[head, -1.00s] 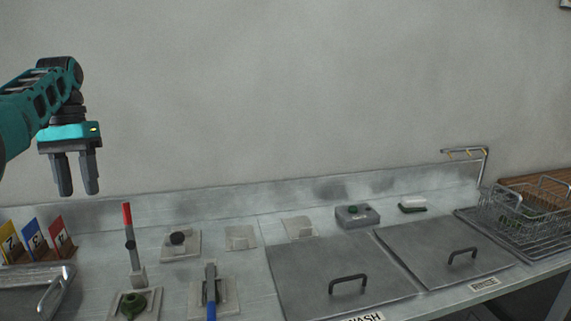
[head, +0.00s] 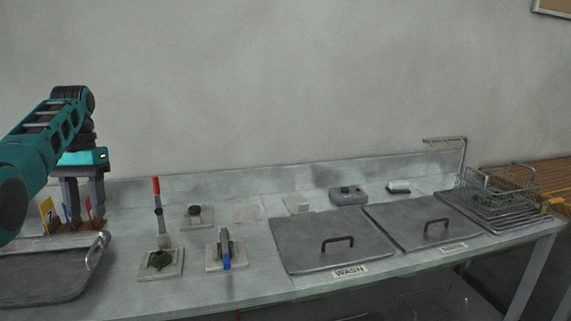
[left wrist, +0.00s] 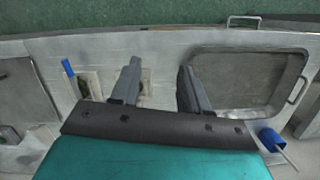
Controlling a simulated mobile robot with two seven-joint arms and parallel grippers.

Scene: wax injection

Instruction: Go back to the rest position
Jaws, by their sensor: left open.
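My left gripper (head: 82,199) hangs at the left of the head view with its fingers pointing down. It is open and empty. In the left wrist view its two fingers (left wrist: 156,90) are spread apart over the bench with nothing between them. In the head view the fingers overlap the coloured number cards (head: 48,215) at the back left of the bench. I cannot tell the exact gap between them. My right gripper is in neither view.
A grey metal tray (head: 45,277) lies at the bench's left. Beside it stand a red-handled lever (head: 157,205) and a blue-handled clamp (head: 225,254). Lidded WASH (head: 300,257) and RINSE (head: 405,232) basins and a wire basket (head: 497,182) extend to the right.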

